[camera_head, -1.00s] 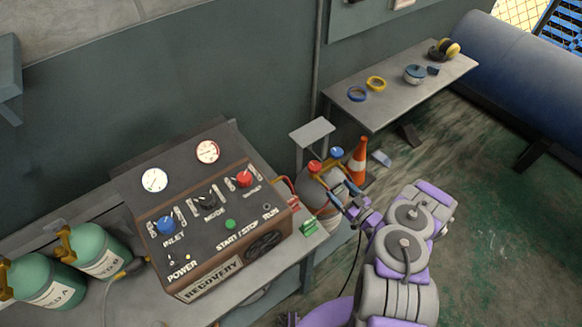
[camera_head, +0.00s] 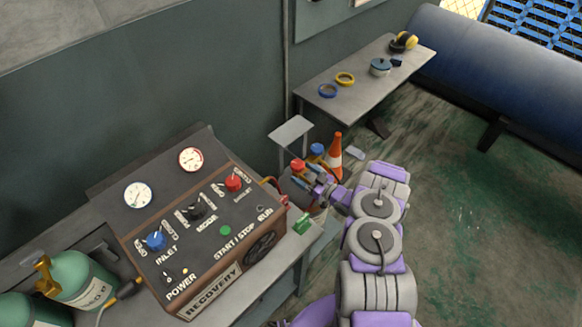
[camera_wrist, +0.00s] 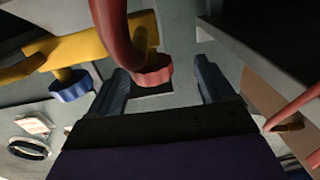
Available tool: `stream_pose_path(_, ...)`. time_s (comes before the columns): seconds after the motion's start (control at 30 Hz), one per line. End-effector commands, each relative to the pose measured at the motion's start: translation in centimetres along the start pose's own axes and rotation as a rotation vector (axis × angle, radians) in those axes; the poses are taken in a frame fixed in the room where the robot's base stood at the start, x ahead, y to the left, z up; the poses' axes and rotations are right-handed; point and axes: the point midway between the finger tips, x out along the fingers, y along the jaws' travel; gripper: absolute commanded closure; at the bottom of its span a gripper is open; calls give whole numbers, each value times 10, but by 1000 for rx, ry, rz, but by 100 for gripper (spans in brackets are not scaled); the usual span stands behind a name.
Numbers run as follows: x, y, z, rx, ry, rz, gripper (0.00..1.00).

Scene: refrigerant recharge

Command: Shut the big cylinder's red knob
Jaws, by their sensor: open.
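The big cylinder (camera_head: 293,190) stands behind the recovery machine's right end, mostly hidden by my gripper and the machine. Its red knob (camera_head: 297,165) and blue knob (camera_head: 317,149) sit on top. My gripper (camera_head: 313,177) is at the cylinder's top, close beside the red knob. In the wrist view the red knob (camera_wrist: 152,74) appears between the two spread fingers of my gripper (camera_wrist: 163,68), nearer the left one. Contact cannot be told. A red hose (camera_wrist: 112,30) curves in front of the yellow valve (camera_wrist: 88,45), and the blue knob (camera_wrist: 70,86) is left of the fingers.
The recovery machine (camera_head: 205,235) stands on a bench, with a similar red knob (camera_head: 233,182) on its panel. Green cylinders (camera_head: 80,278) stand at lower left. An orange cone (camera_head: 335,157) is just behind my gripper. A side table (camera_head: 350,95) stands at the back. Floor at right is clear.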

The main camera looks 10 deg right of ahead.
Motion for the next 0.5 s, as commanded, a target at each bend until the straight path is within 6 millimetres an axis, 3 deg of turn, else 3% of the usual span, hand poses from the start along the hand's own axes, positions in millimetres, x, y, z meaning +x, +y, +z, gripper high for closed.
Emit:
stream_pose_path(0.2,37,6,2,3,7,0,18)
stream_pose_path(0.5,69,3,-1,-2,5,3,18)
